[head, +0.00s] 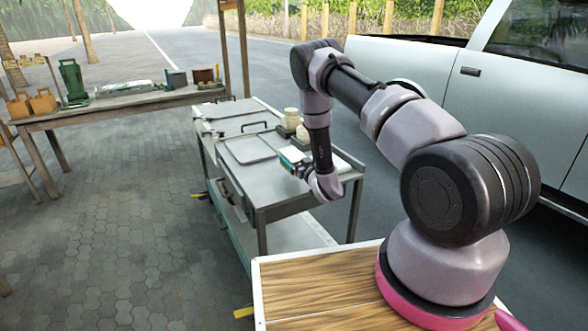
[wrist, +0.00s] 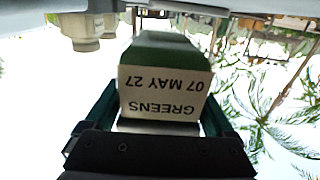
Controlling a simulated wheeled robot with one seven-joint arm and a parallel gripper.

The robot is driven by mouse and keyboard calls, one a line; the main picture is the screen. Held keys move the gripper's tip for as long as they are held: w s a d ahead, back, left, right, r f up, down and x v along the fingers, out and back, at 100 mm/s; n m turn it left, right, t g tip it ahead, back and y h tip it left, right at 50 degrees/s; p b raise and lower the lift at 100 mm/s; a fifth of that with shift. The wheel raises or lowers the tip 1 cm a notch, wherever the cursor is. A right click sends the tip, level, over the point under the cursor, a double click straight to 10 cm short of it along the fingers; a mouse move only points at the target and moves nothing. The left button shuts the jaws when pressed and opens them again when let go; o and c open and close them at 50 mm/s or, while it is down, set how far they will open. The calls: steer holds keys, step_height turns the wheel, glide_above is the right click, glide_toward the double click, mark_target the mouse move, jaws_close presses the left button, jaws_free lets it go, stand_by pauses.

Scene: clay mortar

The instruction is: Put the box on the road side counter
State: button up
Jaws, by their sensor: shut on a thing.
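The box (wrist: 163,92) is green with a pale label reading "GREENS 07 MAY 27", upside down in the wrist view. My gripper (wrist: 160,108) is shut on it, with a dark green finger on each side. In the head view my gripper (head: 301,168) is at the right part of the grey metal counter (head: 225,163), beside the road. The box (head: 291,156) shows there as a small green and white shape, partly hidden by my gripper. I cannot tell whether it touches the counter top.
Pale jars (head: 291,119) stand on the counter just behind the box. Flat lids with handles cover its left part. A wooden table (head: 120,108) with a green can (head: 72,82) and jugs (head: 42,101) stands at left. A pale pickup (head: 480,95) is parked at right.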

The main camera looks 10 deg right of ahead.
steer(key=shift+f, duration=1.95)
steer(key=o, duration=1.3)
steer(key=shift+f, duration=0.15)
steer(key=shift+r, duration=0.2)
steer(key=shift+v, duration=6.05)
